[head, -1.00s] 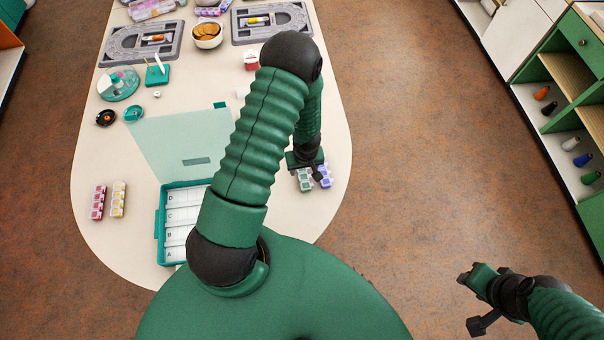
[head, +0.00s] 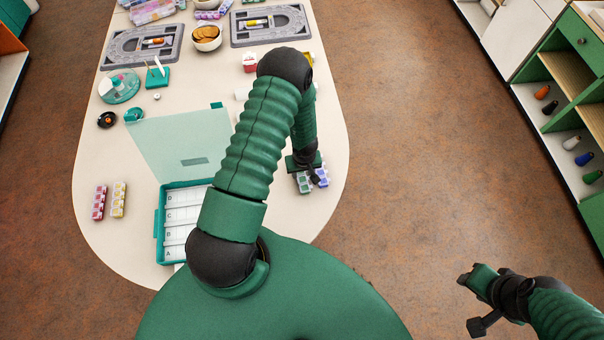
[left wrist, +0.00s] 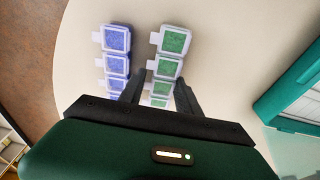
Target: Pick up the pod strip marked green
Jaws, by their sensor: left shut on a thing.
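The green pod strip (head: 304,184), with green-filled clear compartments, lies on the table near its right edge. In the left wrist view the green strip (left wrist: 173,42) runs between the two dark fingers of my left gripper (left wrist: 161,86), which is shut on it. The left gripper (head: 309,174) partly hides the strip in the head view. A blue pod strip (head: 321,176) lies close beside it; in the left wrist view the blue strip (left wrist: 116,64) is just left of the fingers. My right gripper (head: 480,300) is open and empty, over the floor at the lower right.
An open teal case (head: 160,222) with lettered rows stands left of my arm, its lid (head: 180,140) laid back. Red (head: 99,203) and yellow (head: 118,200) strips lie at the left. Grey boards (head: 140,46), a bowl (head: 207,38) and small items fill the far table.

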